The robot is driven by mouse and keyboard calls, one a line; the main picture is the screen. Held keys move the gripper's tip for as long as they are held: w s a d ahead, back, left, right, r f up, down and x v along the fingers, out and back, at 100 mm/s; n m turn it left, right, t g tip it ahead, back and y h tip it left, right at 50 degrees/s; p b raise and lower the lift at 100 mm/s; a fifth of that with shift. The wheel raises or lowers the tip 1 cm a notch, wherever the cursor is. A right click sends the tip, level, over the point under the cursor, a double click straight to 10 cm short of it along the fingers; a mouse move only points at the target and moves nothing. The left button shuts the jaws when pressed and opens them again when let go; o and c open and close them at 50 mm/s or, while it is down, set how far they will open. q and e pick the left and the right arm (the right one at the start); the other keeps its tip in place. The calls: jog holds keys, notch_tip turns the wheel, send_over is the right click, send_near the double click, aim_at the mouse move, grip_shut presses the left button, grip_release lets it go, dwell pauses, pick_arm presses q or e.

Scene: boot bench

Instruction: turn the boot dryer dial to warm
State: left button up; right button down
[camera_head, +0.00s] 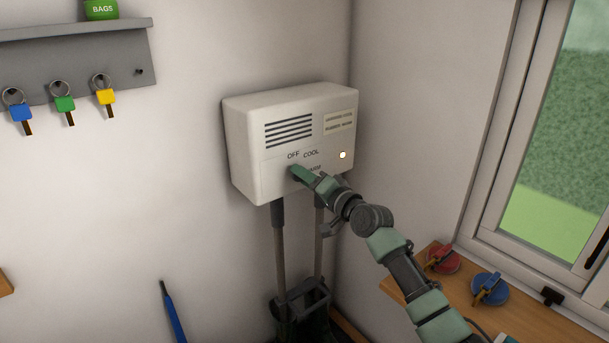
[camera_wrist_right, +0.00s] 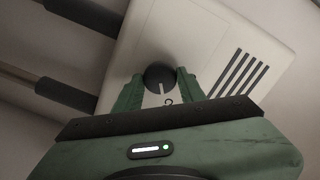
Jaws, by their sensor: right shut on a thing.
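The boot dryer (camera_head: 245,150) is a white box on the wall, with dark vent slots and a small lit lamp (camera_head: 342,155) on its front. OFF and COOL are readable; a third label is partly hidden by my gripper. My right gripper (camera_head: 299,174) is at the dryer's front, below OFF. In the right wrist view its green fingers (camera_wrist_right: 159,88) are shut on the round dark dial (camera_wrist_right: 158,73), one on each side. The dial's white pointer line shows between the fingers. The dial is hidden in the head view. My left gripper is not in view.
Two dark tubes (camera_head: 281,240) hang below the dryer, with a dark object (camera_head: 300,312) at their lower end. A key shelf (camera_head: 75,45) is on the left wall. A wooden sill (camera_head: 520,325) with red (camera_head: 442,259) and blue (camera_head: 489,288) round items lies right, under the window.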

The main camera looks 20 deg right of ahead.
jog(key=shift+m+p, duration=3.1)
jog(key=shift+m, duration=3.3)
jog(key=shift+f, duration=0.1)
jog(key=c, duration=0.9)
grip_release()
jog(key=shift+s, duration=0.1)
